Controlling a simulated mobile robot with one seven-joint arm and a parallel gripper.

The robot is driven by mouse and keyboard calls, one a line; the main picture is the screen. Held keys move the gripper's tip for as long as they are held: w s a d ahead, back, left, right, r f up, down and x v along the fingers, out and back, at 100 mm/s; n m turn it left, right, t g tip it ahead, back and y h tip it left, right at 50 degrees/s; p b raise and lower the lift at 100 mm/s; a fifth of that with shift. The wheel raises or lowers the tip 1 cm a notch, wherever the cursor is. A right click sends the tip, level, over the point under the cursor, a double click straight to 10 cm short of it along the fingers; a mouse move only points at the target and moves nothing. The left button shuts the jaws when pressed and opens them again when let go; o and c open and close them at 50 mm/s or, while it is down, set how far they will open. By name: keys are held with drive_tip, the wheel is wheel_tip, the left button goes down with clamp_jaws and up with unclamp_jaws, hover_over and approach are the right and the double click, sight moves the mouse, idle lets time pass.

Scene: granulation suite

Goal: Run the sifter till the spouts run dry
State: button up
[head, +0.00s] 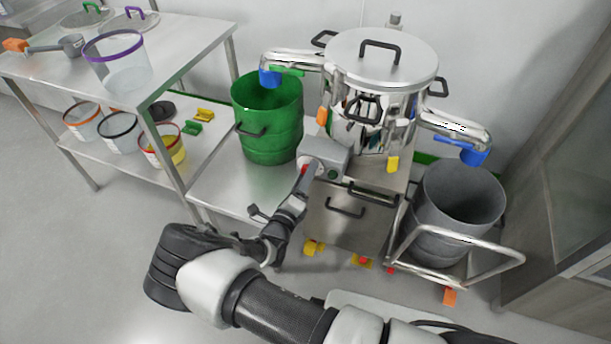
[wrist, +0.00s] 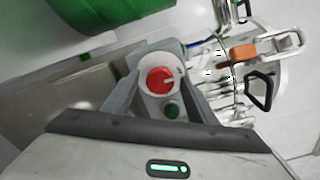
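The sifter (head: 375,65) is a round steel machine with a flat handled lid. Its left spout (head: 292,58) has a blue end over the green drum (head: 268,135). Its right spout (head: 455,128) has a blue end over the grey drum (head: 455,205). No stream shows at either spout. A grey control box (head: 328,157) is on the sifter's front left. In the wrist view, a red knob (wrist: 159,80) with a pale pointer sits above a green button (wrist: 172,111). My gripper (head: 302,180) is at the box, its fingers apart on either side of the knob; contact is unclear.
A steel table (head: 200,50) at the left holds a purple-rimmed tub (head: 118,70), a scoop and lids; several tubs stand on its lower shelf. The grey drum stands on a railed trolley (head: 490,262). A cabinet (head: 570,170) borders the right. Floor is clear at lower left.

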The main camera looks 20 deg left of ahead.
drive_tip(key=s+a+p, duration=0.1)
drive_tip(key=s, duration=1.6)
drive_tip(key=shift+s+a+p, duration=0.2)
drive_tip(key=shift+p, duration=0.2)
